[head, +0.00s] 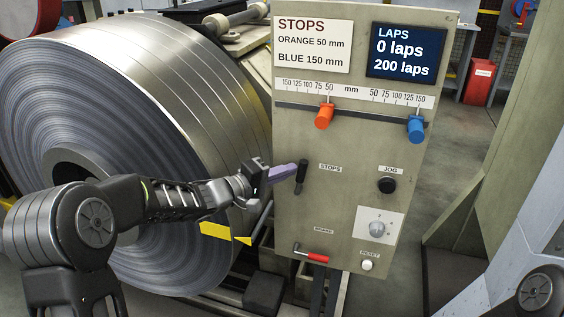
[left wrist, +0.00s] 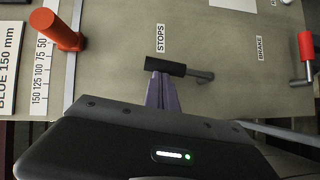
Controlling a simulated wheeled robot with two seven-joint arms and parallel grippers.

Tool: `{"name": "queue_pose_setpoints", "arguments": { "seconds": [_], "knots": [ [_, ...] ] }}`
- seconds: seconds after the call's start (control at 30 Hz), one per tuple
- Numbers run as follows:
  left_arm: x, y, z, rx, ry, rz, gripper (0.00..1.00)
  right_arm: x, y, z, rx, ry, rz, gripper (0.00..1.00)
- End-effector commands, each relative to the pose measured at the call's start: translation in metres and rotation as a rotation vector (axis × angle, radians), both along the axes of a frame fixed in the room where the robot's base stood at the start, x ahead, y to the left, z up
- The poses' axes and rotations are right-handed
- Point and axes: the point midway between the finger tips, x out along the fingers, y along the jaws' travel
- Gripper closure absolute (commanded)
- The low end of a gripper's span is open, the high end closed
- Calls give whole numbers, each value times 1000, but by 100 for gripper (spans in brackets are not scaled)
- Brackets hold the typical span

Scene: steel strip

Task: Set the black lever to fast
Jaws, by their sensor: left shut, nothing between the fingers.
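The black lever (head: 301,178) is on the left side of the beige panel, beside the STOPS label (head: 330,168). In the head view its black grip stands nearly upright. In the left wrist view the lever's black grip (left wrist: 178,67) lies across the top of my fingers, with a grey shaft on its right. My left gripper (head: 296,168) has purple fingers, shut and empty, with their tips right at the lever's grip. I cannot tell whether they touch it. No "fast" marking is readable. My right gripper is not in view.
The panel (head: 350,205) also carries an orange stop (head: 324,117), a blue stop (head: 416,129), a black JOG knob (head: 387,186), a dial (head: 377,228), a red-handled brake lever (head: 313,256) and a RESET button (head: 367,265). A large steel coil (head: 215,90) stands left.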

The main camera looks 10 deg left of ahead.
Motion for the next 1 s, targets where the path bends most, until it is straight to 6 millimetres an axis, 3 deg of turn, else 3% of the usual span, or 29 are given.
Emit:
{"name": "queue_pose_setpoints", "arguments": {
  "seconds": [0.03,0.2,0.43,0.7,1.0],
  "knots": [
    [-1,-5,10,31,0,-3,100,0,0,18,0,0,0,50],
    [-2,-18,12,176,-10,-4,100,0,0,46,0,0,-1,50],
    [-3,-38,5,393,-24,-3,100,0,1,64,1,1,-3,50],
    [-4,-56,-10,624,-41,-1,100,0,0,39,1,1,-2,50],
    [-4,-63,-12,737,-48,1,100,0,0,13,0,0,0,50]
  ]
}}
